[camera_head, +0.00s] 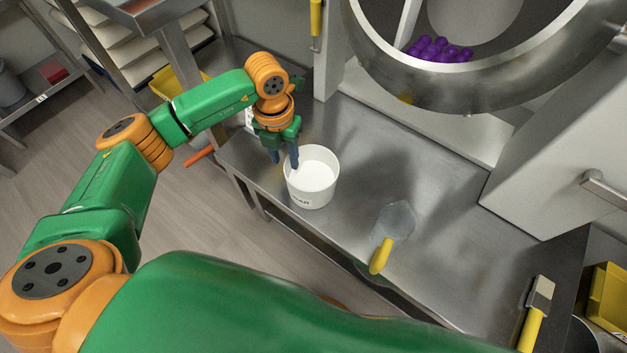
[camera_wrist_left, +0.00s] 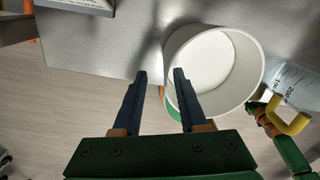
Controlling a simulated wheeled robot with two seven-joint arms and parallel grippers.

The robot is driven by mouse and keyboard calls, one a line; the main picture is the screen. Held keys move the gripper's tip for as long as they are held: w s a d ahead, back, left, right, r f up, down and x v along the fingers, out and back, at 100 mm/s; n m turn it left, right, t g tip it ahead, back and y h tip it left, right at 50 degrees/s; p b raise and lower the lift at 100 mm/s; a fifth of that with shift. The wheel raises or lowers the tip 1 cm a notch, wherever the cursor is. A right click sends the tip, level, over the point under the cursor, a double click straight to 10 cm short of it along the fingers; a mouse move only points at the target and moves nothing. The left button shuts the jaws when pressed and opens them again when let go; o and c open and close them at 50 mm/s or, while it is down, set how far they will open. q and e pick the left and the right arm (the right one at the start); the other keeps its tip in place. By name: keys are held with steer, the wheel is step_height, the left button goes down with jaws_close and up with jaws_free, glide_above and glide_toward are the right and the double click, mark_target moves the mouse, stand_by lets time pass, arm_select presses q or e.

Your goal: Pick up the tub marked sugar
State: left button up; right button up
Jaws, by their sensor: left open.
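The white tub (camera_head: 312,190) stands upright on the steel table near its left edge, filled with white contents. Dark lettering shows on its front but is too small to read surely. It also shows in the left wrist view (camera_wrist_left: 250,85). My left gripper (camera_head: 284,161) is open at the tub's left rim. In the left wrist view, its two dark fingers (camera_wrist_left: 160,73) lie either side of the tub's near wall, one over the opening and one outside. I cannot tell whether they touch it. My right gripper is not clearly in view.
A clear jug (camera_head: 397,220) with a yellow handle stands right of the tub. A yellow-handled scraper (camera_head: 537,305) lies at the table's right end. A large steel drum (camera_head: 480,95) with purple gummies overhangs the back. Yellow bins (camera_head: 608,300) stand at far right.

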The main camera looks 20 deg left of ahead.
mark_target(292, 180)
arm_select(q)
steer(key=f, duration=0.4)
steer(key=d+f, duration=0.1)
steer(key=f, duration=0.1)
steer(key=shift+f+b, duration=0.2)
steer(key=shift+b, duration=0.15)
jaws_close()
steer(key=shift+r, duration=0.1)
stand_by(0.8)
